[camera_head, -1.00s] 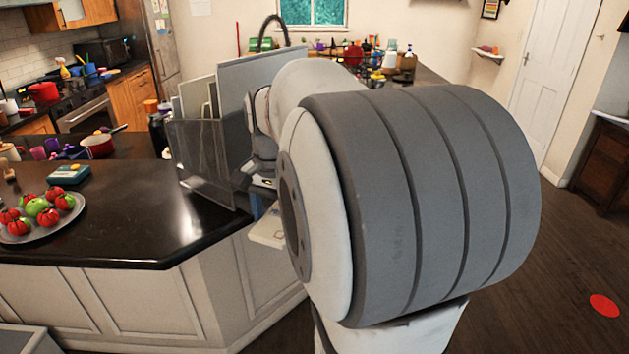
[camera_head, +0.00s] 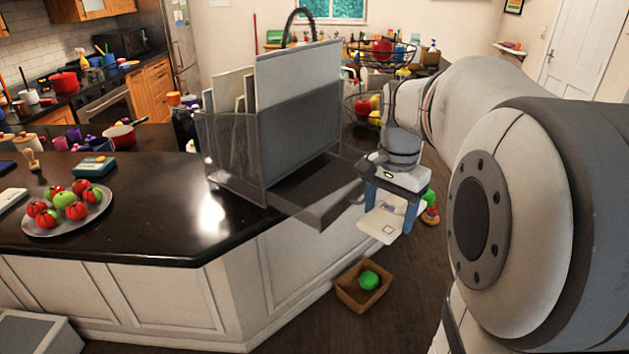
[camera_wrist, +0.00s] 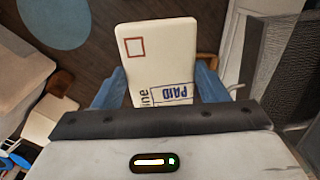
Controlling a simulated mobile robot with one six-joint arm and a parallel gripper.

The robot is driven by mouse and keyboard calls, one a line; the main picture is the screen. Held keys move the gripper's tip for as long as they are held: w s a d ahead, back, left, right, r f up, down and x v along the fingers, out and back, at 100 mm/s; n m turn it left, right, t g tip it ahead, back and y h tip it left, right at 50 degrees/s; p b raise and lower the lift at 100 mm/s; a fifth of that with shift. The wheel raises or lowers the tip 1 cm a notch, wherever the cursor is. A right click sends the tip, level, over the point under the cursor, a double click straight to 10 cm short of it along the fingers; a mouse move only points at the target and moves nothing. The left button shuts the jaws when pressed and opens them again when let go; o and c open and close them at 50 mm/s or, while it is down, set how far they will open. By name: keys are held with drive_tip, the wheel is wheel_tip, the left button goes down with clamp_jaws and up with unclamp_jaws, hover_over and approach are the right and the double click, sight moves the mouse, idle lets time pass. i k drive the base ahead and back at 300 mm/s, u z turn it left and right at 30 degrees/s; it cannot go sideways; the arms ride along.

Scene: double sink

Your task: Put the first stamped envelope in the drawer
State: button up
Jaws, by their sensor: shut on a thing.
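My gripper (camera_head: 390,206) is shut on a white envelope (camera_head: 384,228), off the right side of the counter. In the wrist view the envelope (camera_wrist: 160,62) sits between the blue fingers of my gripper (camera_wrist: 158,88). It shows a red square outline and a blue "PAID" stamp; its near end is hidden by my gripper.
Upright panels (camera_head: 298,95) fill the organizer. A plate (camera_head: 95,217) of tomatoes and apples and a blue box (camera_head: 95,166) stand left on the dark counter (camera_head: 150,245). A wire fruit basket (camera_head: 385,57) is behind. A brown box (camera_head: 352,290) with a green ball lies on the floor.

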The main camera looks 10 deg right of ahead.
sight(346, 174)
drive_tip(key=z, duration=0.1)
drive_tip(key=i, duration=1)
drive_tip(key=u, duration=0.05)
